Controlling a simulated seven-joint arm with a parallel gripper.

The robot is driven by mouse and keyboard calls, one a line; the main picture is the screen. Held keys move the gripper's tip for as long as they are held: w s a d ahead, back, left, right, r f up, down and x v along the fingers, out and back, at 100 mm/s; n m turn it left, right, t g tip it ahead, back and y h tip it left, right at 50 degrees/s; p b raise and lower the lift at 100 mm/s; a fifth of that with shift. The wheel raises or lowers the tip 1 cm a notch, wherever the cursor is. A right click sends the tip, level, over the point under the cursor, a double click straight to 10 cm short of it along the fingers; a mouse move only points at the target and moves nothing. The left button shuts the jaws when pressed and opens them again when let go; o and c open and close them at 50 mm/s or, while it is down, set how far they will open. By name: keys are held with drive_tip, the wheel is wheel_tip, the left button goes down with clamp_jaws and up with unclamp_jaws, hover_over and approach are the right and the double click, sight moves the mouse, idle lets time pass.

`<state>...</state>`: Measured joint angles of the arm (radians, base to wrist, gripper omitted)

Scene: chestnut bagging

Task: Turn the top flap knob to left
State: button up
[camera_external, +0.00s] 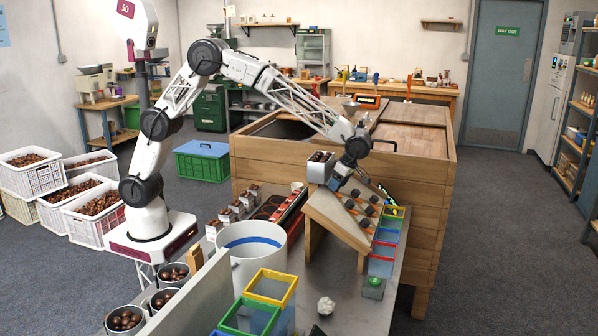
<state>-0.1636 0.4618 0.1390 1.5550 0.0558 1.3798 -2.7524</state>
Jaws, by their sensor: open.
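A sloped wooden board (335,214) stands on the grey bench right of centre. Several dark round knobs (364,222) sit on its face in rows; the upper ones (355,193) are close to my gripper. I cannot tell which way each knob is turned, and the flaps are too small to make out. My gripper (337,187) is open and points down at the upper end of the board. Its fingers are small and partly merged with the board behind them. I cannot tell whether they touch a knob.
A chestnut-filled box (320,158) stands at the board's top. Blue, red and green bins (381,266) line its lower right side. A white bucket (252,262) stands left of it, with yellow and green framed bins in front. A large wooden crate (420,190) stands behind.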

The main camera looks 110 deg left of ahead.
drive_tip(key=shift+n, duration=0.5)
wheel_tip(320, 180, up, 18)
drive_tip(key=w, duration=0.3)
drive_tip(key=s+d+r+m, duration=0.2)
drive_tip(key=s+m, duration=0.1)
drive_tip(key=s, duration=0.2)
drive_tip(key=s+d+r+m+t, duration=0.1)
drive_tip(key=s+d+r+m, duration=0.1)
drive_tip(key=s, duration=0.4)
drive_tip(key=s+d+r+m+t, duration=0.1)
drive_tip(key=s+d+r+m, duration=0.1)
drive_tip(key=s+m, duration=0.3)
drive_tip(key=shift+s+d+r, duration=0.15)
drive_tip(key=shift+d+r, duration=0.15)
drive_tip(key=shift+r, duration=0.45)
